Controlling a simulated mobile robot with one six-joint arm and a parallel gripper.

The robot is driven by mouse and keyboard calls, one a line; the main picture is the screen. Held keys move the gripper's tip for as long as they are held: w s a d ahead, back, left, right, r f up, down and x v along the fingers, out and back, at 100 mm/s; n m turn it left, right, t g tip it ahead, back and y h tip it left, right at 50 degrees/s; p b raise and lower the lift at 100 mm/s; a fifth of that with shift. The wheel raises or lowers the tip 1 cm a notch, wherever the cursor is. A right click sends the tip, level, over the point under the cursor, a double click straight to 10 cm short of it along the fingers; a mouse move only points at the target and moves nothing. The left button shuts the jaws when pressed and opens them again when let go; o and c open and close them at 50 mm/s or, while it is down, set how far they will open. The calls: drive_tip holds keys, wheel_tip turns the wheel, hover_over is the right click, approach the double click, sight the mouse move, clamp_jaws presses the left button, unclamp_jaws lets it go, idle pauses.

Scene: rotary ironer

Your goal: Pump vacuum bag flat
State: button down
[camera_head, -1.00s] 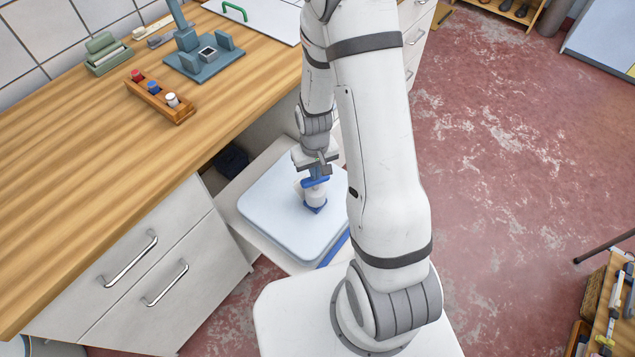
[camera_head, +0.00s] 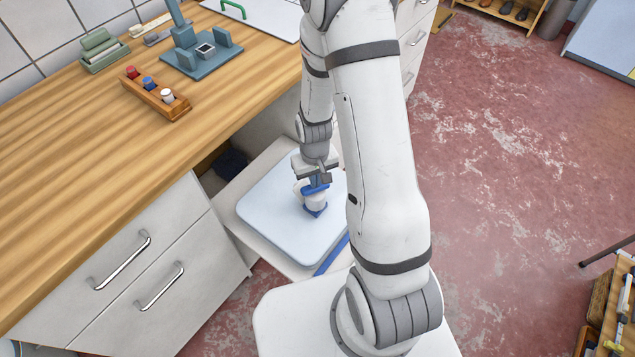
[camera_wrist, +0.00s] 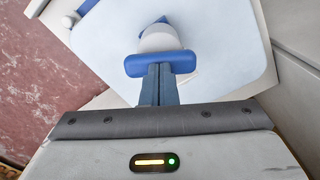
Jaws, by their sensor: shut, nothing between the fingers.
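The vacuum bag (camera_head: 270,213) is a pale blue, padded, rounded square lying on a low white surface beside the counter. It also fills much of the wrist view (camera_wrist: 105,45). A white pump with a blue base and blue handle (camera_head: 315,190) stands upright on the bag; its handle also shows in the wrist view (camera_wrist: 185,64). My gripper (camera_head: 320,180) is above the pump, pointing down. In the wrist view its fingers (camera_wrist: 160,70) are together and their tips meet the blue handle from above. Nothing shows between them.
A wooden counter (camera_head: 100,160) with drawers runs along the left. It bears a wooden rack with small bottles (camera_head: 155,95) and a blue-grey stand (camera_head: 203,55). A blue strip (camera_head: 332,254) runs along the bag's near right edge. Open red floor (camera_head: 500,180) lies to the right.

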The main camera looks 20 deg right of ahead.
drive_tip(key=shift+r, duration=0.1)
idle(0.5)
drive_tip(key=shift+r+p, duration=1.5)
drive_tip(key=shift+r, duration=0.7)
drive_tip(key=shift+f, duration=0.15)
drive_tip(key=shift+f+b, duration=2.55)
drive_tip(key=shift+f, duration=0.35)
drive_tip(key=shift+r, duration=0.2)
drive_tip(key=shift+r+p, duration=1.55)
drive_tip(key=shift+r, duration=0.7)
